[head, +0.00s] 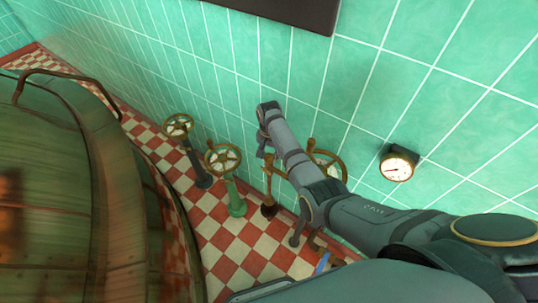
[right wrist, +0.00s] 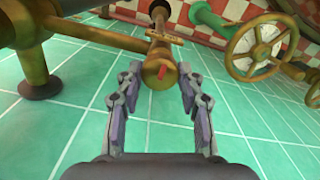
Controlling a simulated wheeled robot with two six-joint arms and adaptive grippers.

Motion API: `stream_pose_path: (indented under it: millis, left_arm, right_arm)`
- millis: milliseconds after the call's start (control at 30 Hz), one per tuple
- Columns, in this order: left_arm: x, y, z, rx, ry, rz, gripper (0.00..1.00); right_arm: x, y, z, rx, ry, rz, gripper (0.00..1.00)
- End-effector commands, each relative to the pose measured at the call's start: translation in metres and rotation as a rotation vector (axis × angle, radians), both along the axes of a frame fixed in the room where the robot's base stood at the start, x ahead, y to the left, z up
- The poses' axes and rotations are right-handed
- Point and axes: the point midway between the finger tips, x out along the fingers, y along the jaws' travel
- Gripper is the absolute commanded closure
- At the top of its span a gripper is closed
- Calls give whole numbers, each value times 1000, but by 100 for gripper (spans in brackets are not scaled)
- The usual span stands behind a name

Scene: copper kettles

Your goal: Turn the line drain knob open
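A brass knob (right wrist: 154,72) with a small red mark on its round end shows in the right wrist view, at the end of a brass pipe. I take it to be the line drain knob. A thin brass bar lies just beside it. My right gripper (right wrist: 160,80) is open, with one finger on each side of the knob's end. I cannot tell whether the fingers touch it. In the head view, my right forearm and wrist cover much of this spot, and a brass post (head: 268,193) shows below. My left gripper is out of view.
Handwheels stand along the tiled wall: one at far left (head: 178,125), one on a green post (head: 223,158), and one partly behind my arm (head: 328,163). A gauge (head: 398,168) is on the wall. A large copper kettle (head: 60,200) fills the left. Checkered floor (head: 235,245) lies between.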

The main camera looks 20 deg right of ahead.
Motion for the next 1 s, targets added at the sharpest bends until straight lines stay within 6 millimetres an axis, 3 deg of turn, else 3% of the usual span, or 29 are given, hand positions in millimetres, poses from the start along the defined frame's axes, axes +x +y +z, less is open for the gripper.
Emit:
stream_pose_path:
  millis: [133,467,1000]
  left_arm:
    - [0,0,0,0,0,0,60]
    - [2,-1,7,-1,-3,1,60]
    - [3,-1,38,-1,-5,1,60]
  right_arm:
    - [0,0,0,-1,1,0,94]
    - [0,0,2,-1,2,59,94]
    - [0,0,3,-1,1,507,94]
